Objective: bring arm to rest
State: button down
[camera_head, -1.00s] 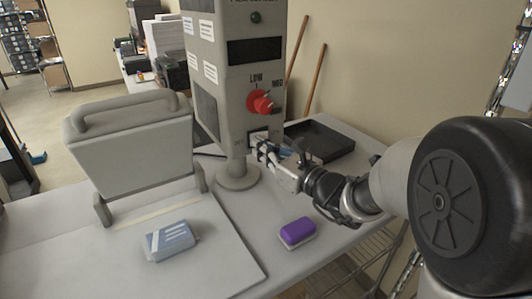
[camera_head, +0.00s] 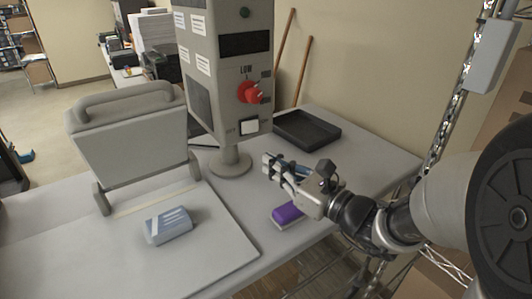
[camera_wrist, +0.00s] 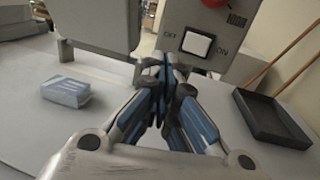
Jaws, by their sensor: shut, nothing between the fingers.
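My gripper (camera_head: 272,167) is shut and empty. The grey control box (camera_head: 222,65) carries a red knob (camera_head: 248,92) and a white OFF/ON switch (camera_head: 249,126). The switch also shows in the wrist view (camera_wrist: 197,44). My arm reaches in from the right.
The laminator with its raised lid (camera_head: 135,135) stands at left. A blue-white packet (camera_head: 168,225) lies on its board. A black tray (camera_head: 307,130) lies at the back right of the table.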

jog(key=shift+s+d+f, duration=0.1)
jog(key=shift+s+d, duration=0.05)
jog(key=shift+d, duration=0.05)
jog(key=shift+s, duration=0.1)
jog(key=s+a+f+n+g+h, duration=0.1)
jog(key=s+a+f+n+g, duration=0.1)
jog(key=s+n+g, duration=0.5)
jog(key=s+a+f+n+g+h, duration=0.2)
jog(key=s+a+f+n+g, duration=0.1)
jog(key=s+n, duration=0.8)
jog(key=s+d+n+t+h, duration=0.1)
jog(key=s+d+n+h, duration=0.2)
jog(key=d, duration=0.5)
jog(key=s+d+f+n+h, duration=0.1)
jog(key=s+d+n+h, duration=0.3)
jog(key=d, duration=0.5)
jog(key=n+h, duration=0.2)
jog(key=shift+f+t+h, duration=0.25)
jog(key=shift+t+h, duration=0.15)
jog(key=shift+s+d, duration=0.1)
